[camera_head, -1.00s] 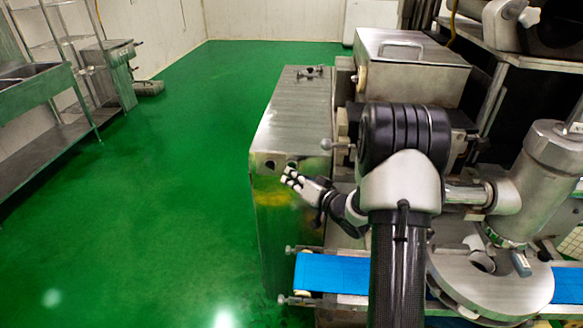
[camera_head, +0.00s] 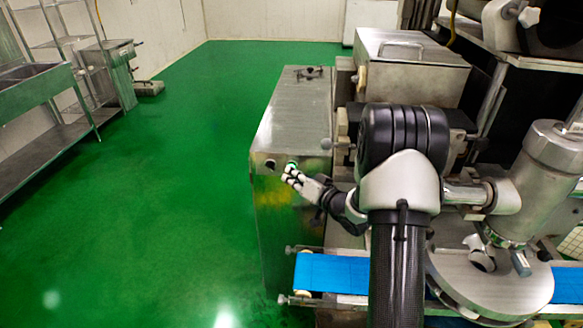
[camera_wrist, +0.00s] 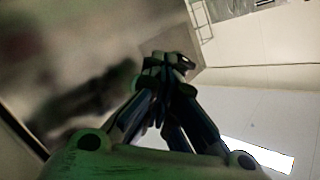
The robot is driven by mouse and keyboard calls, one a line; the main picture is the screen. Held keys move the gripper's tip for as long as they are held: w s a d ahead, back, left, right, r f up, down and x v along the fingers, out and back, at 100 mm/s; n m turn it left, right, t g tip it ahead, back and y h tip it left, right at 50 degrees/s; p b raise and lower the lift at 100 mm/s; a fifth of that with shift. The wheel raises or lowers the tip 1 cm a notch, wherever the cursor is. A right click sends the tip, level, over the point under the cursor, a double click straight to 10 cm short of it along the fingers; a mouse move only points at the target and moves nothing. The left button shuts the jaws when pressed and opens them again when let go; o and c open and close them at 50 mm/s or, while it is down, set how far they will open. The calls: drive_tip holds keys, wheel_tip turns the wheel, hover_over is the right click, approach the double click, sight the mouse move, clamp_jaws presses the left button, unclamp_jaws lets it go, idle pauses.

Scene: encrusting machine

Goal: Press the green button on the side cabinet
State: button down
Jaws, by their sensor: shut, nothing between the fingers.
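The side cabinet (camera_head: 294,115) is a tall brushed-metal box in the middle of the head view. Near the top of its front face are a dark round knob (camera_head: 270,163) and, to the right, the green button (camera_head: 292,165), a small pale-green spot partly hidden by my fingertips. My gripper (camera_head: 288,176) is shut and empty, with its tips at or just in front of the button. I cannot tell whether they touch it. In the wrist view my closed fingertips (camera_wrist: 165,62) point toward a blurred grey surface; the button is not distinguishable there.
A blue conveyor belt (camera_head: 330,273) runs below my arm. A metal hopper box (camera_head: 410,62) and the machine's round turntable (camera_head: 490,285) stand to the right. A steel sink bench (camera_head: 35,120) is at the left. The green floor left of the cabinet is clear.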

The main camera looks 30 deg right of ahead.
idle(0.4)
drive_tip(key=shift+s+a, duration=0.4)
drive_tip(key=shift+s, duration=0.2)
